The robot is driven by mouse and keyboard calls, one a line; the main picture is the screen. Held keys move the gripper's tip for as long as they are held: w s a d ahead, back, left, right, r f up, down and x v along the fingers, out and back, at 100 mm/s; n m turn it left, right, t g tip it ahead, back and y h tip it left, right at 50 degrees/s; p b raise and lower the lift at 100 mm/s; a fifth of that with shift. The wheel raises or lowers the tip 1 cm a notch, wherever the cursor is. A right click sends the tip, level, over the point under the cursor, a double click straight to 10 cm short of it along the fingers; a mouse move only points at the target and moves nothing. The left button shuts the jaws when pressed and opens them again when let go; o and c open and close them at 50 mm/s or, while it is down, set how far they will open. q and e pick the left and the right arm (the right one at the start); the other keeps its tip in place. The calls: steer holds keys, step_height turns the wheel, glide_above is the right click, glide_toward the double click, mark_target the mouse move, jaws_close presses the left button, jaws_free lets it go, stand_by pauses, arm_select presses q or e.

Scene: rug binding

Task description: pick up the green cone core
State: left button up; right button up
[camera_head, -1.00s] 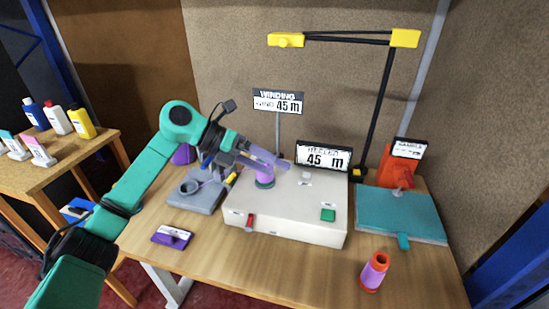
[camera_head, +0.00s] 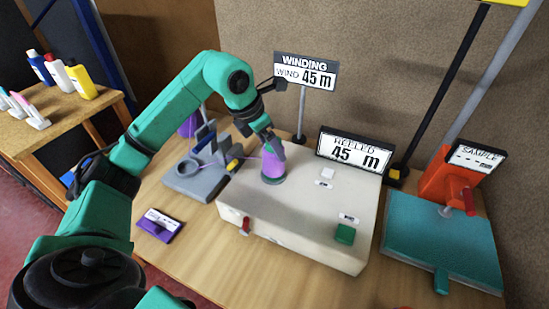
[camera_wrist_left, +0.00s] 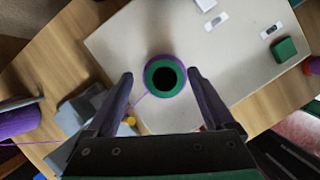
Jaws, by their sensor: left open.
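The green cone core (camera_head: 273,179) stands upright on the white winding machine (camera_head: 310,212), wound with purple yarn; its green base shows below the yarn. In the left wrist view I look down on the core (camera_wrist_left: 151,78) as a green ring with a dark hole and a purple edge. My left gripper (camera_head: 273,146) is open at the core's top in the head view. In the wrist view its two fingers (camera_wrist_left: 160,76) lie on either side of the core, with visible gaps. A purple thread runs from the core towards the grey guide stand (camera_head: 200,178). My right gripper is not in view.
A teal board (camera_head: 440,240) with an orange holder (camera_head: 447,178) is at right. A purple labelled block (camera_head: 159,225) lies front left.

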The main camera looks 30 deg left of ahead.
arm_select(q)
steer(key=x, duration=0.2)
steer(key=p+x, duration=0.1)
steer(key=x, duration=0.1)
steer(key=shift+s+d+f, duration=0.15)
steer(key=shift+s+d, duration=0.1)
steer(key=shift+d, duration=0.05)
steer(key=shift+w+f, duration=0.15)
steer(key=shift+f, duration=0.1)
jaws_close()
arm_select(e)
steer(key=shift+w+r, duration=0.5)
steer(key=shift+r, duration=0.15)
arm_select(q)
steer(key=shift+r, duration=0.15)
